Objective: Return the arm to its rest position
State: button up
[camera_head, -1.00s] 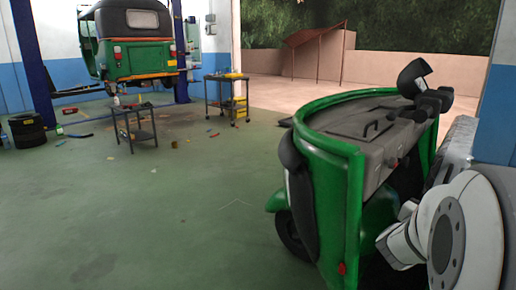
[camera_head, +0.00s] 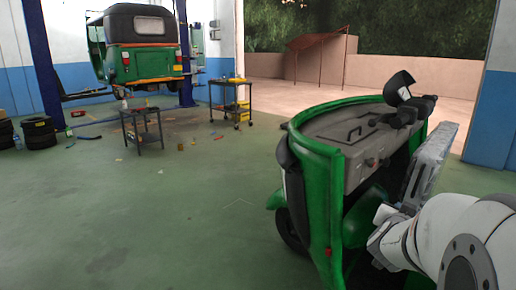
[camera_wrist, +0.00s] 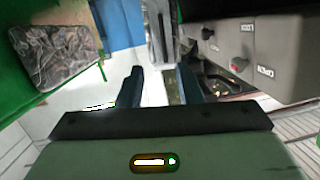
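My white arm (camera_head: 445,235) is folded at the lower right in the head view, beside the open green cab front (camera_head: 320,190). My gripper (camera_wrist: 157,82) shows in the wrist view with its two dark fingers apart and nothing between them. In the head view I cannot make out its fingers. In the wrist view, the grey dashboard (camera_wrist: 238,50) with its knobs lies to the right of the fingers, and a dark, mottled pad (camera_wrist: 55,48) lies to the left on a green surface.
Handlebars (camera_head: 410,108) rise from the cab front, with a grey slab (camera_head: 430,165) beside them. A green rickshaw (camera_head: 145,50) stands raised on a lift at the back left. Two small tables (camera_head: 143,118) (camera_head: 232,80) stand mid-floor.

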jog(key=s+a+r+n+g+y+p, duration=0.1)
jog(key=a+r+n+y+p, duration=0.3)
jog(key=a, duration=0.5)
jog(key=s+a+r+n+y+p, duration=0.1)
jog(key=a+r+n+y+p, duration=0.15)
jog(key=a+y+p, duration=0.4)
jog(key=s+a+r+n+g+p, duration=0.2)
jog(key=s+a+g+p, duration=0.2)
jog(key=s, duration=0.4)
jog(key=s+a+r+n+g+p, duration=0.1)
jog(key=s+a+r+g+p, duration=0.2)
jog(key=s+a+p, duration=0.3)
jog(key=shift+s+a+r+n+g, duration=0.15)
jog(key=shift+s+a+n+g, duration=0.2)
jog(key=shift+s, duration=0.75)
